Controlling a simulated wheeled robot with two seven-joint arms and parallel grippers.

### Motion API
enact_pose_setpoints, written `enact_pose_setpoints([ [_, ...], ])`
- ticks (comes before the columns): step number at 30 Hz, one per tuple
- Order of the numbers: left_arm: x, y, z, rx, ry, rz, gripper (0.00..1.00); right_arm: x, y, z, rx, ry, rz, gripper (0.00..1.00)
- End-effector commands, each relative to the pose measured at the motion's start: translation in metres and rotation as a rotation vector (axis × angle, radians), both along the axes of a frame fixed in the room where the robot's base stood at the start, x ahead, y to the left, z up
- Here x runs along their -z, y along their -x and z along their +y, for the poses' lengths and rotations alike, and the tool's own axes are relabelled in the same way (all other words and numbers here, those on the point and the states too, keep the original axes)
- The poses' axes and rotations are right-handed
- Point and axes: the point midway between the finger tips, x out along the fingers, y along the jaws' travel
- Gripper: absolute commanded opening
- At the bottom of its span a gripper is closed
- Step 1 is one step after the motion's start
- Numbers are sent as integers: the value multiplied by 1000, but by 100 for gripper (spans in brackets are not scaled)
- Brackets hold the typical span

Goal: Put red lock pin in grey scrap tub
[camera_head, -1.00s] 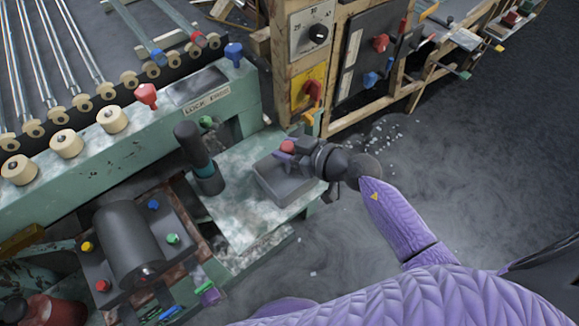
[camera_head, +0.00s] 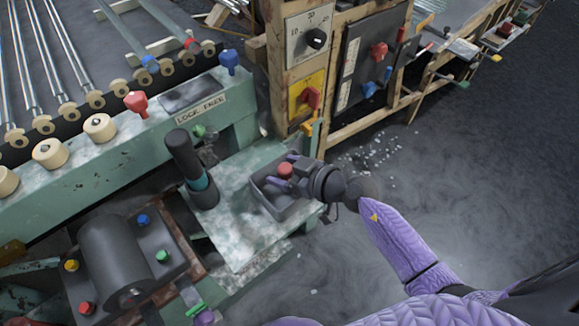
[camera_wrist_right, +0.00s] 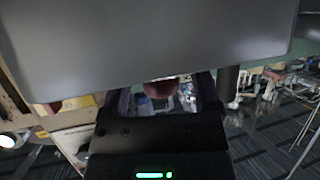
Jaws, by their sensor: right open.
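The red lock pin (camera_head: 285,170) shows as a red knob between the fingers of my right gripper (camera_head: 281,171), at the grey scrap tub (camera_head: 283,214). The pin is over or within the tub's opening; whether it touches the floor is hidden. The tub sits on the pale green plate. My right gripper is open, its two purple fingers either side of the pin. In the right wrist view the pin (camera_wrist_right: 160,88) shows partly between the fingers, below a large grey surface that looks like the tub. My left gripper is not in view.
A dark upright cylinder (camera_head: 185,155) stands on the plate left of the tub. A green rail with a "LOCK FREE" label (camera_head: 200,108) and another red knob (camera_head: 137,103) lies behind. A wooden panel with a dial (camera_head: 310,38) stands beyond. Open floor (camera_head: 420,170) lies right.

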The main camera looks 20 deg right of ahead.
Motion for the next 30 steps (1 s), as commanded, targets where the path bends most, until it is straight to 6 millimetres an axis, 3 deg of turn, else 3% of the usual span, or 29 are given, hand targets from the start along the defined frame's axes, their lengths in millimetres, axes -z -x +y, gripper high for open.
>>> enact_pose_setpoints([
  [4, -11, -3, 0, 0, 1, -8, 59, -12, 12, -8, 1, 1, 1, 80],
  [9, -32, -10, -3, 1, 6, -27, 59, -32, 47, -32, -1, 4, 2, 80],
  [15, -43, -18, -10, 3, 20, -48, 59, -46, 81, -57, 0, 2, 2, 80],
  [23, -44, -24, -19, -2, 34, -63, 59, -46, 92, -64, 7, -4, 1, 80],
  [26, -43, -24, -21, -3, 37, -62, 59, -9, 97, -75, 117, -25, 16, 80],
  [28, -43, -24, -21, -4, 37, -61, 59, 55, 120, -92, 295, 19, 99, 80],
  [29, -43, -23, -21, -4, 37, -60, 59, 88, 140, -99, 374, 70, 173, 80],
  [30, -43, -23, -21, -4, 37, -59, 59, 129, 172, -104, 448, 148, 289, 80],
])
